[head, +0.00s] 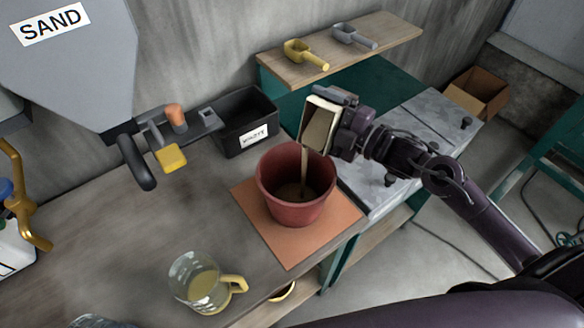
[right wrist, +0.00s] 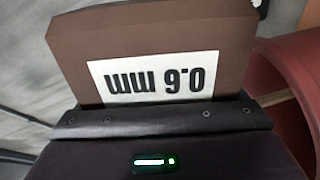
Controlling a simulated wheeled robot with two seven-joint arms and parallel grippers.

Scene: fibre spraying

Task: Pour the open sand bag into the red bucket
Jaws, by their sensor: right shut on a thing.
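The red bucket (head: 292,208) stands upright on an orange mat (head: 260,213) on the bench. My right gripper (head: 342,118) is shut on the open sand bag (head: 318,123), which is tilted at the bucket's back right rim. A thin stream of sand (head: 304,168) falls from the bag's mouth into the bucket, and sand lies on the bucket's bottom. In the right wrist view the brown bag (right wrist: 160,40) carries a white label reading 0.6 mm, upside down, and the bucket (right wrist: 292,80) shows at the right edge. My left gripper is not in view.
A black waste bin (head: 245,120) stands behind the bucket. A glass jug (head: 200,284) with yellowish contents stands at the front. The grey sand hopper (head: 70,60) hangs at the left. Two scoops (head: 306,54) lie on a wooden shelf (head: 385,38). The bench's left middle is clear.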

